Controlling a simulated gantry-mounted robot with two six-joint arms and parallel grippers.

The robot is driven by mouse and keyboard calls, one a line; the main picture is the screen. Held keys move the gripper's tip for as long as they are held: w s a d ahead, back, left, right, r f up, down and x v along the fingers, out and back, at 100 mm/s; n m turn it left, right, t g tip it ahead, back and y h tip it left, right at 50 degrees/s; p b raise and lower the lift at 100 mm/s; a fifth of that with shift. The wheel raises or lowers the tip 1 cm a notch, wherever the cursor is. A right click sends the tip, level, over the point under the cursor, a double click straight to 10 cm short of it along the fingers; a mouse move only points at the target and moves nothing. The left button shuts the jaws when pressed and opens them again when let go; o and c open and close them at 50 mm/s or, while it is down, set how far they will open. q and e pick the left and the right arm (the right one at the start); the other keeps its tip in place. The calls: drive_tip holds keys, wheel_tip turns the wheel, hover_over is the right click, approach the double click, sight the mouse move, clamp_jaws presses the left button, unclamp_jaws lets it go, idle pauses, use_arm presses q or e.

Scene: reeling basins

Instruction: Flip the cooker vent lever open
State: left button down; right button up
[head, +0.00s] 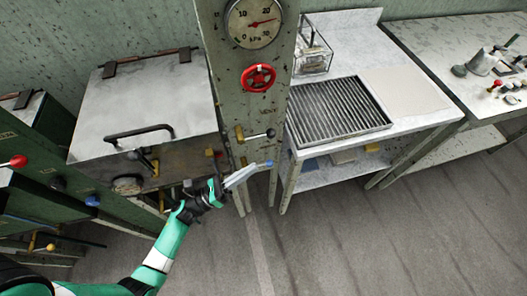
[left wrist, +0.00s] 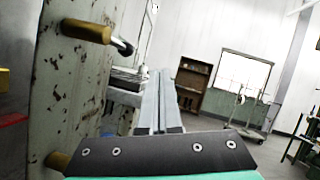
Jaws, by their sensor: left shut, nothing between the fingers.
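A blue knob (head: 268,163) shows lower on the post, just beyond my fingertips. My right gripper is not in view.
The post carries a pressure gauge (head: 254,22) and the red handwheel (head: 258,77). A metal-lidded cooker (head: 145,95) stands to the left. A bench with a slatted rack (head: 340,107) stands to the right. The floor (head: 370,240) in front is clear.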

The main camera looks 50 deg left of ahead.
use_arm(q)
drive_tip(key=s+a+f+n+y+b, duration=0.1)
drive_tip(key=s+a+f+n+y, duration=0.1)
drive_tip(key=f, duration=0.4)
drive_tip(key=shift+s+a+n+y, duration=0.3)
drive_tip(key=shift+s+n+y, duration=0.45)
drive_tip(key=shift+y, duration=0.25)
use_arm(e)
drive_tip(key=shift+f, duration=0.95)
use_arm(q)
drive_tip(key=a+r+x, duration=0.1)
drive_tip(key=r+x, duration=0.1)
drive_tip(key=x, duration=1.1)
drive_tip(key=shift+s+a+p, duration=0.15)
drive_tip(key=shift+s+p, duration=0.15)
drive_tip(key=shift+s, duration=0.1)
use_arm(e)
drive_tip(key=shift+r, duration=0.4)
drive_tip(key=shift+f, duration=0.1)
